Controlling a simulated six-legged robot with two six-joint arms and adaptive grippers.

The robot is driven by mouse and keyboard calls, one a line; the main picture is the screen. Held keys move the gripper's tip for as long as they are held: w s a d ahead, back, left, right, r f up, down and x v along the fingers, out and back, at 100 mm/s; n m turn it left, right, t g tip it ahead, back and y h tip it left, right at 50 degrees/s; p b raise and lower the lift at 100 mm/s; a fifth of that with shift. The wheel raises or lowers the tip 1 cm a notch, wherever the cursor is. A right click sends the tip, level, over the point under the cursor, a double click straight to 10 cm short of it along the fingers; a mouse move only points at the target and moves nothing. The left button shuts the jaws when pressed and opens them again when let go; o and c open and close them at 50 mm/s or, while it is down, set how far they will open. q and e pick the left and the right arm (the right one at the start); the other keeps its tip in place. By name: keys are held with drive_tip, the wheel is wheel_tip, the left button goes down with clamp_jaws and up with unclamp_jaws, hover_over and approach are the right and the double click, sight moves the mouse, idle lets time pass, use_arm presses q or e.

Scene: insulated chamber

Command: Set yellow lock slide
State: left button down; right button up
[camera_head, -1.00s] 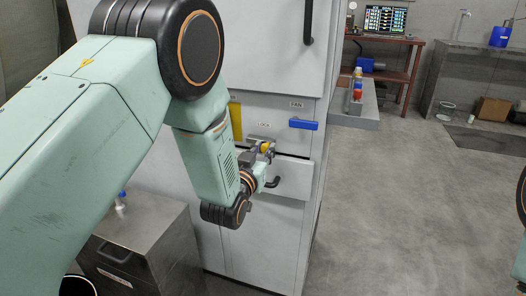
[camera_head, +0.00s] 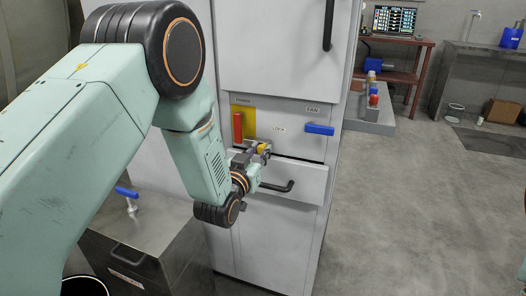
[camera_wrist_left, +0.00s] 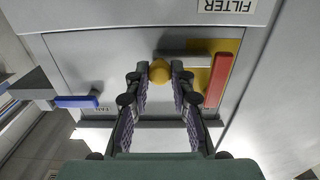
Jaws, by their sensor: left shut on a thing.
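The yellow lock slide knob (camera_head: 263,148) sits on the cabinet's grey front panel, below and left of the LOCK label (camera_head: 279,129). My left gripper (camera_head: 258,152) is at the knob, and its fingers partly cover it in the head view. In the left wrist view the yellow knob (camera_wrist_left: 160,70) lies between the two fingertips of the left gripper (camera_wrist_left: 160,78), which is shut on it. A grey bar (camera_wrist_left: 190,53) runs beside the knob toward the red handle. My right gripper is not in view.
A red handle (camera_head: 238,126) on a yellow plate stands left of the slide. A blue handle (camera_head: 319,129) is to the right under the FAN label. A black drawer handle (camera_head: 278,187) is just below my gripper. A steel box (camera_head: 150,245) stands at lower left. Right floor is clear.

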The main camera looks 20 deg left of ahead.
use_arm(q)
drive_tip(key=shift+a, duration=0.25)
drive_tip(key=c, duration=1.2)
unclamp_jaws()
drive_tip(key=shift+o, duration=0.2)
drive_tip(key=shift+d, duration=0.1)
drive_tip(key=s, duration=1.2)
drive_tip(key=shift+a, duration=0.2)
